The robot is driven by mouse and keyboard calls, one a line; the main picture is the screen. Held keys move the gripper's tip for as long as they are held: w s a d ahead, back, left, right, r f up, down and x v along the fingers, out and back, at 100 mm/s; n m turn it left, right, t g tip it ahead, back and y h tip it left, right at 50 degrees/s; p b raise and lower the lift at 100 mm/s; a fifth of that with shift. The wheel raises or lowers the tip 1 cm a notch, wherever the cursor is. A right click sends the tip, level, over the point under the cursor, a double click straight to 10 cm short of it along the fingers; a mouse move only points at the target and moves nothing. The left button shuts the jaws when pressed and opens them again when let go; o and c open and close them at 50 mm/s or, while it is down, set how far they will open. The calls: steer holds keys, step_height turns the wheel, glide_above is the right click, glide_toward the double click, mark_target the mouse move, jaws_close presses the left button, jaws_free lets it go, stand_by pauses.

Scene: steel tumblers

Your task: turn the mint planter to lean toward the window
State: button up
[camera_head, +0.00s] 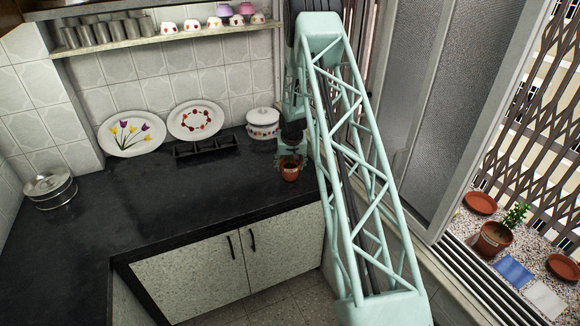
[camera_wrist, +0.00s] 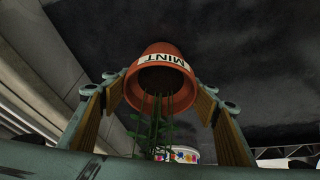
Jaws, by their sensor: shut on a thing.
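The mint planter is a terracotta pot (camera_head: 290,172) with green stems, at the counter's right end in the head view. In the wrist view the pot (camera_wrist: 160,72) shows a white label reading MINT, and its dark green stems (camera_wrist: 157,125) hang toward the camera side. I cannot tell whether the pot's base touches the counter. The window (camera_head: 428,110) with frosted panes is to the right, beyond my arm.
The dark counter (camera_head: 190,200) is clear in front. A lidded pot (camera_head: 262,124), a black rack (camera_head: 206,147) and two plates stand behind; a steel container (camera_head: 50,190) is at left. The sill outside holds another potted plant (camera_head: 495,238) and terracotta saucers.

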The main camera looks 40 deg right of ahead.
steer(key=shift+m+b, duration=0.6)
steer(key=shift+b, duration=3.6)
steer(key=shift+m+g+h+b, duration=0.45)
steer(key=shift+m+b, duration=0.55)
steer(key=shift+b, duration=3.1)
steer(key=shift+b, duration=0.5)
steer(key=shift+f+b, duration=0.3)
steer(key=shift+b, duration=0.15)
steer(key=o, duration=1.3)
steer(key=shift+c, duration=0.2)
steer(key=v, duration=1.2)
